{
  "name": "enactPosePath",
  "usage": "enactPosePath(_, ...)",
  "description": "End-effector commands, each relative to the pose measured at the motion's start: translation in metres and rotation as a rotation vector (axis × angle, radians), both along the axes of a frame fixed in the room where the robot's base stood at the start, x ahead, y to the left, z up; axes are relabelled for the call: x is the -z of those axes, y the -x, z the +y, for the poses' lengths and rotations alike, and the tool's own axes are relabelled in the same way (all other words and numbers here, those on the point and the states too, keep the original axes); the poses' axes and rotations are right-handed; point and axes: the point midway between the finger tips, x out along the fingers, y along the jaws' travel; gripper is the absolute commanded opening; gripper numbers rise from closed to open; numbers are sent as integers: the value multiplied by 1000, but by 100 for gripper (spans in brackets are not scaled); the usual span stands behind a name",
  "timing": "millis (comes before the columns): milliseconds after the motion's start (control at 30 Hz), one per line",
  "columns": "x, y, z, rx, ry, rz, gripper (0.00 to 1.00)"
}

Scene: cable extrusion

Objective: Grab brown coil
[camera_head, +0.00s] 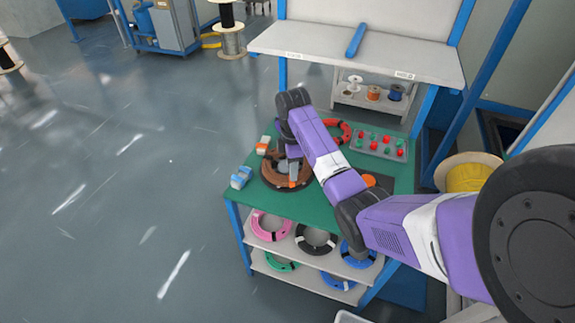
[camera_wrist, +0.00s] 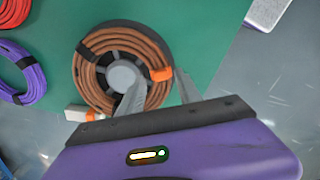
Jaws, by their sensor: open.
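The brown coil (camera_head: 270,178) lies flat on the green table top near its left side, partly hidden by my arm in the head view. In the wrist view the brown coil (camera_wrist: 152,48) is a ring with black bands, an orange tag and a grey hub in the middle. My gripper (camera_wrist: 160,78) is open over the coil's near right side. One finger appears over the inner part near the hub, the other just outside the outer edge. The ring section with the orange tag shows between them. I cannot tell whether the fingers touch the coil.
A red coil (camera_head: 342,130) and a purple coil (camera_wrist: 25,78) lie nearby. Small boxes (camera_head: 240,178) stand at the table's left edge. A tray with red and green parts (camera_head: 378,143) sits at the back right. More coils lie on the lower shelves (camera_head: 283,246). Open floor lies left.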

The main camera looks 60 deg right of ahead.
Motion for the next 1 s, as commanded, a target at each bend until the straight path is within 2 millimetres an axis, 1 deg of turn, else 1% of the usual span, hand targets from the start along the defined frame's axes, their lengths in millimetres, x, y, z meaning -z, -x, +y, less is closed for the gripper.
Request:
enactPosePath(200, 32, 0, 3, 2, -2, 2, 41)
enactPosePath(300, 40, 0, 3, 2, -2, 1, 41)
enactPosePath(567, 43, -1, 3, 2, 0, -1, 41)
enactPosePath(667, 43, -1, 3, 2, 1, -1, 24)
enactPosePath(700, 43, -1, 3, 2, 1, -1, 16)
enactPosePath(767, 42, -1, 3, 2, 1, -1, 4)
enactPosePath(800, 42, -1, 3, 2, 1, -1, 0)
enactPosePath(1000, 41, -1, 2, 2, 2, -3, 0)
